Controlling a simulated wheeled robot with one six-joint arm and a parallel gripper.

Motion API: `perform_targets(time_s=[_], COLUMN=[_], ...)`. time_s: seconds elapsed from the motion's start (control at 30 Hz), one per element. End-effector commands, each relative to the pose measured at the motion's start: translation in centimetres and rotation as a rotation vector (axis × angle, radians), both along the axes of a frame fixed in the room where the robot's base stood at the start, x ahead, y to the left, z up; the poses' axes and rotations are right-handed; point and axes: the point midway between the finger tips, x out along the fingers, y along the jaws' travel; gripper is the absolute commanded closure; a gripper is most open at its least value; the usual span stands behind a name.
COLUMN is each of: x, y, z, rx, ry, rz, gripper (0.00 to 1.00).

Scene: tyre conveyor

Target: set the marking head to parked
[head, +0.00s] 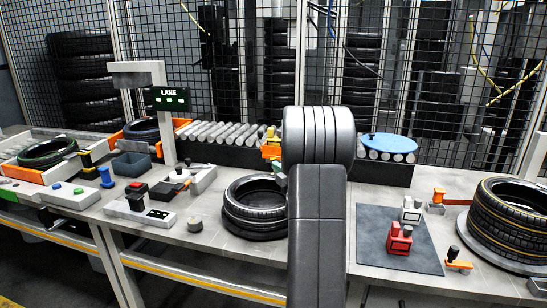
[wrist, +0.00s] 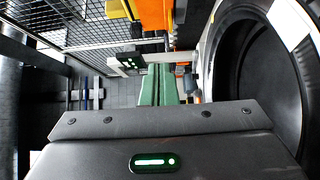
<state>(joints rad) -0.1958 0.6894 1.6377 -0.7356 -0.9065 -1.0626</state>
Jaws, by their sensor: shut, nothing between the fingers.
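An orange and yellow unit (head: 270,146) stands at the back of the bench, partly hidden by my arm. It may be the marking head, but I cannot tell for certain, and its setting cannot be read. In the wrist view, orange and yellow parts (wrist: 155,14) show close at the top. My gripper (wrist: 160,67) shows in the wrist view as two green fingers side by side, shut and empty. The fingertips are near a thin grey bar below the orange part; I cannot tell whether they touch it.
A dark tyre (head: 254,205) lies left of my arm; a tyre's dark ring (wrist: 262,75) fills the wrist view's right. A LANE sign (head: 170,99), button boxes (head: 68,194), red block (head: 399,239) and right-hand tyre (head: 512,220) stand around. Mesh fencing (head: 235,70) closes the back.

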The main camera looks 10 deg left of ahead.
Motion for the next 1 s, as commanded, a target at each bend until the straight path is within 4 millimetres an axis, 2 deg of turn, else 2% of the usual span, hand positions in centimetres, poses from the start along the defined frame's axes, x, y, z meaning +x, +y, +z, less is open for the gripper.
perform_targets(time_s=[0.03,0.27,0.5,0.67,1.0], x=[0.8,4.4,7.5,8.2,8.3], y=[1.0,4.3,3.9,3.8,3.8], z=[0.0,0.1,0.0,0.0,0.0], rx=[-0.001,0.0,-0.001,0.0,0.0], ry=[0.001,0.001,0.002,0.001,0.001], rz=[0.003,0.001,-0.002,-0.001,-0.001], gripper=[1.0,1.0,1.0,1.0,1.0])
